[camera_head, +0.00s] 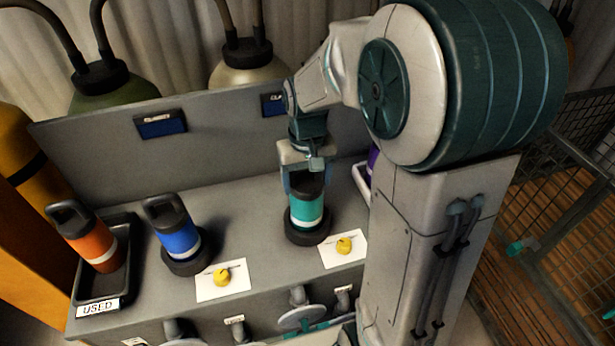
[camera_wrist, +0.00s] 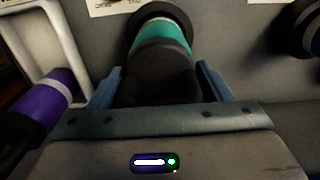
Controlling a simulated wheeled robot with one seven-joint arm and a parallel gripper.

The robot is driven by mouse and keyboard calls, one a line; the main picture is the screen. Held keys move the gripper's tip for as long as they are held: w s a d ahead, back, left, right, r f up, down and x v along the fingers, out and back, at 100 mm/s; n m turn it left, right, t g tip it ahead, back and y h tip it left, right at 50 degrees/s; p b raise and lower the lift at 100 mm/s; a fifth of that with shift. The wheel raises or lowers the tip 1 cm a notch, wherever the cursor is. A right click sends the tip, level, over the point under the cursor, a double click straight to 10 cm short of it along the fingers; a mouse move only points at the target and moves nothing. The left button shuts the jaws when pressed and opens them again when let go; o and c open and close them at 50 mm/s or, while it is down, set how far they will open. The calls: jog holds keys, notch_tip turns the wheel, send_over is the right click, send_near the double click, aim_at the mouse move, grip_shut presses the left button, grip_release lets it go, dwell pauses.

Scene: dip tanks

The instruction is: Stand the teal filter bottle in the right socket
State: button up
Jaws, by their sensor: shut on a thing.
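The teal filter bottle (camera_head: 306,207) has a white band and a black cap, and stands upright in the black ring of the right socket (camera_head: 308,236) on the grey bench. My gripper (camera_head: 305,180) is above it, with its fingers on both sides of the black cap, shut on it. In the wrist view the bottle (camera_wrist: 163,42) runs away from my gripper (camera_wrist: 160,88) into the dark socket ring (camera_wrist: 186,17). Whether the bottle's base is fully seated is hidden.
A blue bottle (camera_head: 177,230) stands in the left socket (camera_head: 188,262). An orange bottle (camera_head: 86,238) leans in the black USED tray (camera_head: 88,291). A purple bottle (camera_wrist: 45,106) lies in a pale tray (camera_wrist: 72,45) at right. Cards with yellow knobs (camera_head: 221,277) lie in front of the sockets.

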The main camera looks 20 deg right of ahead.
jog(key=shift+f, duration=0.1)
jog(key=o, duration=1.8)
jog(key=shift+o, duration=0.2)
notch_tip(320, 180, up, 11)
jog(key=shift+s+r, duration=0.15)
jog(key=shift+r, duration=0.4)
jog(key=s+f+t, duration=0.1)
jog(key=s+f, duration=0.1)
jog(key=s, duration=0.5)
jog(key=s+f+t, duration=0.2)
jog(key=s+f, duration=0.1)
jog(key=s, duration=0.3)
jog(key=shift+s+f, duration=0.35)
jog(key=shift+s, duration=0.05)
